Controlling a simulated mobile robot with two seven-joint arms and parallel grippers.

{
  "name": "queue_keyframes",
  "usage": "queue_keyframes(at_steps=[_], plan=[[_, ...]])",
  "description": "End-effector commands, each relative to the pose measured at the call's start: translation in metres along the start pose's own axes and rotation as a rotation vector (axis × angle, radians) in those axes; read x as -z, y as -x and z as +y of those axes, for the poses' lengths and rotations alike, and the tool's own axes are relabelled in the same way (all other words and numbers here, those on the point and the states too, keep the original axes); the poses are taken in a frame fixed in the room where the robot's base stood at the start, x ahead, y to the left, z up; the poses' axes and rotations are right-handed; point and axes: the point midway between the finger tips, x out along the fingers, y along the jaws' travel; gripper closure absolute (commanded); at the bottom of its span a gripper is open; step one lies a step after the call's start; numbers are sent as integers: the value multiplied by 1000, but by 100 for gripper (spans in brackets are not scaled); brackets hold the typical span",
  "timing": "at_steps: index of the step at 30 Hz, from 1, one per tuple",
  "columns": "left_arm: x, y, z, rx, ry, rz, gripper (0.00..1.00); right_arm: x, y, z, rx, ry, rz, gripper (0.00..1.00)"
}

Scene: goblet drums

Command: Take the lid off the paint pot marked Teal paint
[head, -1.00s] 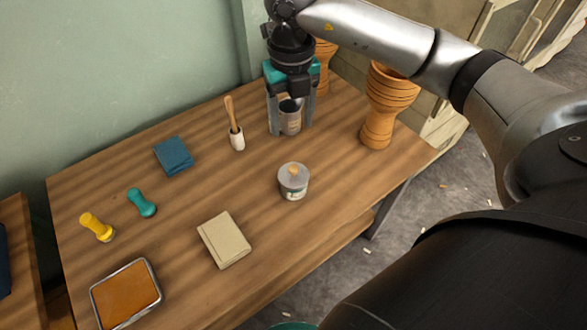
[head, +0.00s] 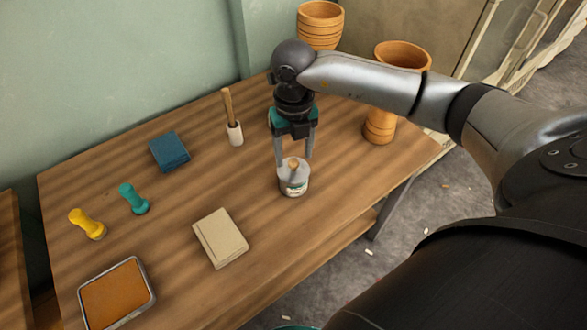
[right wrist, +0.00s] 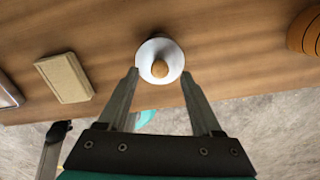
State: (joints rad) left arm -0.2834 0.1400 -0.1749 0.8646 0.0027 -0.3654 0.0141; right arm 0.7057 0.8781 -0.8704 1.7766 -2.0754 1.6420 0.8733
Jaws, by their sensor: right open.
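A small pale paint pot (head: 294,187) stands upright on the wooden table. Its grey lid with a round wooden knob (head: 293,163) is on it. The label has small markings that I cannot read. My right gripper (head: 295,159) points down over the pot, open, its fingers on either side of the knob. In the right wrist view the lid (right wrist: 148,76) and knob (right wrist: 159,68) lie between the open fingertips (right wrist: 160,73), with a gap on each side.
Behind are a brush in a white holder (head: 235,134) and two orange goblet drums (head: 380,125) (head: 320,25). A blue cloth-like block (head: 169,151), teal (head: 133,198) and yellow (head: 87,224) knobbed pieces, a beige block (head: 220,238) and an orange tray (head: 146,272) lie left.

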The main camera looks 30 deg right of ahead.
Motion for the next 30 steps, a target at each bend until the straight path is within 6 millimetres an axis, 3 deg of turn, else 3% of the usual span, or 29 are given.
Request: queue_keyframes(at_steps=[6,16,30], plan=[[13,1,7,-8,1,3,50,0,-19,0,-1,0,1,34],[15,2,8,-9,1,3,50,0,-21,0,-1,0,0,35],[15,2,8,-9,0,3,50,0,-21,0,-1,0,0,88]])
